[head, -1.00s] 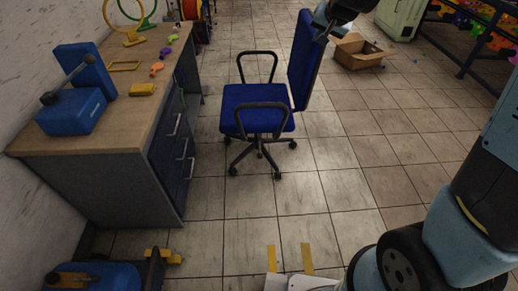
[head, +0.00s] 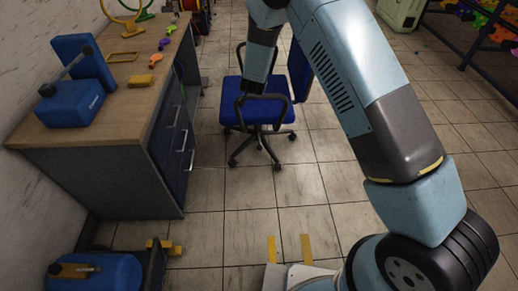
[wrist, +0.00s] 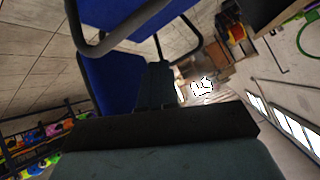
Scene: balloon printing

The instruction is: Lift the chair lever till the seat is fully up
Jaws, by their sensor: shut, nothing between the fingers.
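The blue office chair (head: 268,106) stands on the tiled floor to the right of the desk. Its seat is partly covered by my arm, and its backrest (head: 299,78) shows behind the arm. I cannot make out the chair lever in either view. My gripper (head: 243,100) points down at the near armrest in the head view; I cannot tell whether it touches it. In the wrist view my gripper (wrist: 156,88) looks shut and empty. There a black armrest (wrist: 97,45) and blue chair parts (wrist: 108,82) lie close by.
The wooden desk (head: 110,125) with drawers stands at the left, holding a blue device (head: 70,105) and small colourful items. A blue tank (head: 95,272) is at the lower left. Floor in front of the chair is clear. A dark rack (head: 480,50) stands at the far right.

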